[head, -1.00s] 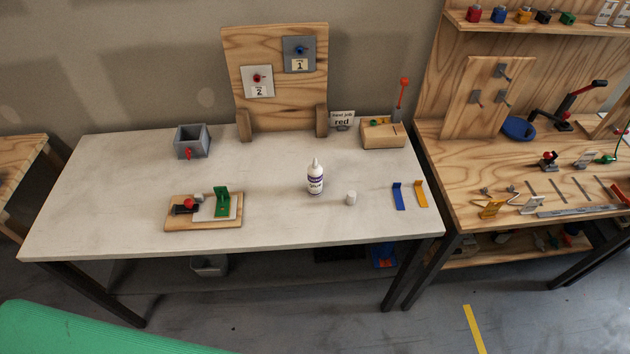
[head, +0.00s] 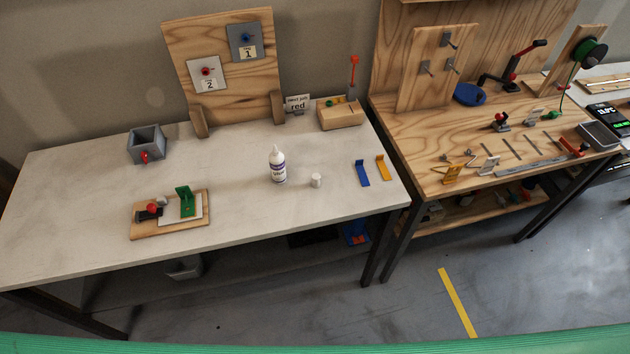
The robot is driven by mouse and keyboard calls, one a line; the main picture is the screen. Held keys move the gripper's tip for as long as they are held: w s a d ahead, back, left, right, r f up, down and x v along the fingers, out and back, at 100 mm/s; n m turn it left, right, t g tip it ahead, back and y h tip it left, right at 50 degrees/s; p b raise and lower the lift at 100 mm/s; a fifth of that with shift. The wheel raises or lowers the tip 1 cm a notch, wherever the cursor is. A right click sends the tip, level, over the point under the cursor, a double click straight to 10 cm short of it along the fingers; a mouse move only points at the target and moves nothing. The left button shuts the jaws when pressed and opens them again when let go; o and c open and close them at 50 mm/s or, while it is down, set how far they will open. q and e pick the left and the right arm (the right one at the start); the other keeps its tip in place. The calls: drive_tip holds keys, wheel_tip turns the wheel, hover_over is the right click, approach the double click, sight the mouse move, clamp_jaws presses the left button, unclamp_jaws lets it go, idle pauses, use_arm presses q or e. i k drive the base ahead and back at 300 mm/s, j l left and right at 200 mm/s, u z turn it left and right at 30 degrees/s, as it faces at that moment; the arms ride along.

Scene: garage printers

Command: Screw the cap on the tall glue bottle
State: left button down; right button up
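The tall glue bottle (head: 278,166) is white with a dark label and a pointed nozzle. It stands upright near the middle of the pale table (head: 90,183). A small white cap (head: 316,180) sits on the table just right of the bottle, apart from it. The bottle's nozzle shows bare. Neither of my grippers shows in the head view.
A wooden block with a green bracket (head: 187,203) lies left of the bottle. A blue bracket (head: 362,172) and a yellow bracket (head: 383,167) lie right of the cap. Behind stand a grey box (head: 147,144) and an upright board (head: 225,95). The table front is clear.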

sight(277, 159)
drive_tip(key=i+l, duration=0.1)
drive_tip(key=l, duration=0.3)
drive_tip(key=i+l, duration=0.1)
drive_tip(key=l, duration=0.3)
drive_tip(key=i+l, duration=0.1)
drive_tip(key=l, duration=0.3)
drive_tip(key=i+l, duration=0.1)
drive_tip(key=l, duration=0.3)
drive_tip(key=i+l, duration=0.1)
drive_tip(key=l, duration=0.3)
drive_tip(key=u, duration=1.6)
